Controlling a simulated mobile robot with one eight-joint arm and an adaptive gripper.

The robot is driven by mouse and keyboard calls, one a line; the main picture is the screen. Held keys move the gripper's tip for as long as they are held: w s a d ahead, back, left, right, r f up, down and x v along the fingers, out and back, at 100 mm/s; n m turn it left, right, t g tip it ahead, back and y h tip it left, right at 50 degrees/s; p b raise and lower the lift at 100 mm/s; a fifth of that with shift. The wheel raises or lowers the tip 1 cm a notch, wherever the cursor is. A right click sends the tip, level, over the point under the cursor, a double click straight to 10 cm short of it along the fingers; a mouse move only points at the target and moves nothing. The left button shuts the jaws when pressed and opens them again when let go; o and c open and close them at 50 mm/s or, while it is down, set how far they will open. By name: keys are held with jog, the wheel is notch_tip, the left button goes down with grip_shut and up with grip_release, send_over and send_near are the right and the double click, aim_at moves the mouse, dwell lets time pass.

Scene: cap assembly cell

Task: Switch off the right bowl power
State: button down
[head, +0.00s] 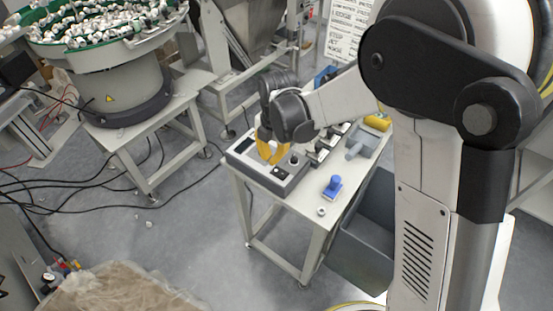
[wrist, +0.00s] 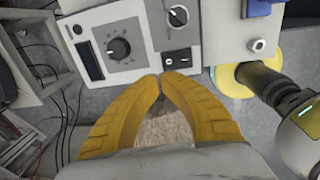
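A grey control box (head: 262,173) sits on the near-left end of a small white table. In the wrist view the control box (wrist: 140,73) shows a dark display, a large black dial (wrist: 118,48), a smaller knob (wrist: 178,16) and a black rocker switch (wrist: 177,60) with white marks. The switch's exact position is too small to tell. My gripper (wrist: 161,77) has its yellow fingertips together, with nothing seen between them. The tips appear just beside the box's edge, close to the switch; contact cannot be told. In the head view my gripper (head: 272,161) is over the box.
A blue-topped part (head: 333,187) and a small metal nut (head: 321,211) are on the table, right of the box. A grey bin (head: 366,232) stands beside the table. A bowl feeder (head: 118,75) full of caps stands at the left. Cables lie on the floor.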

notch_tip(320, 180, up, 10)
jog(key=p, duration=0.2)
jog(key=shift+w+a, duration=0.4)
jog(key=shift+r, duration=0.1)
